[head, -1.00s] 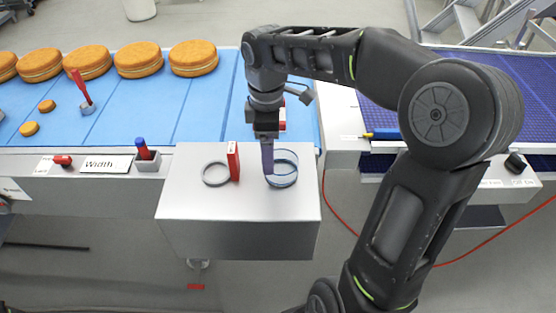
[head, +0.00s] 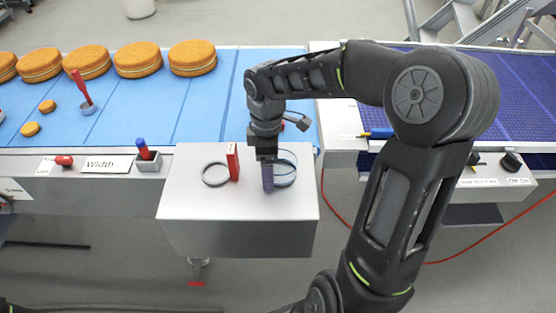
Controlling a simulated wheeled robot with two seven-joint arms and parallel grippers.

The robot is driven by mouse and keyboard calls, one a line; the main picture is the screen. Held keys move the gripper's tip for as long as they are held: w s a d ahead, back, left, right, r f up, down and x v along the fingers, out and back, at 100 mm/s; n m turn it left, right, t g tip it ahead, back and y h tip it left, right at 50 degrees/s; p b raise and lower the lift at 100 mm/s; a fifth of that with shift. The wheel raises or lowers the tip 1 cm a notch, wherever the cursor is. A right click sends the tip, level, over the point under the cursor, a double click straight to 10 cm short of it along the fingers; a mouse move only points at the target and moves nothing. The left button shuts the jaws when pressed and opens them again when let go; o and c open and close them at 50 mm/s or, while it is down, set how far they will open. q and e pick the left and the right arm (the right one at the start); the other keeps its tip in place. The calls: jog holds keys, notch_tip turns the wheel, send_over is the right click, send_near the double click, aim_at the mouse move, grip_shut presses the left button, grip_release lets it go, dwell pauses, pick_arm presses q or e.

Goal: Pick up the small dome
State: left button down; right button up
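A clear, see-through round piece with a bluish rim (head: 287,173), which looks like the small dome, stands on the right part of the grey metal box top (head: 185,200). My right gripper (head: 268,184) points straight down at its left side, with the fingers covering part of it. The fingers are seen edge-on, so I cannot tell their gap or whether they touch the clear piece. My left gripper is not in view.
A grey ring (head: 214,174) lies left on the box top, beside an upright red block (head: 233,161). Behind is a blue conveyor (head: 190,110) with several round cakes (head: 193,58). A red-handled tool (head: 82,90) stands on it. The front of the box top is clear.

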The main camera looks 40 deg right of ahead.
jog(key=shift+c, duration=0.2)
dwell(0.3)
jog(key=c, duration=1.1)
jog(key=shift+r, duration=0.15)
notch_tip(320, 180, up, 10)
jog(key=shift+f+b, duration=0.1)
jog(key=shift+b, duration=0.55)
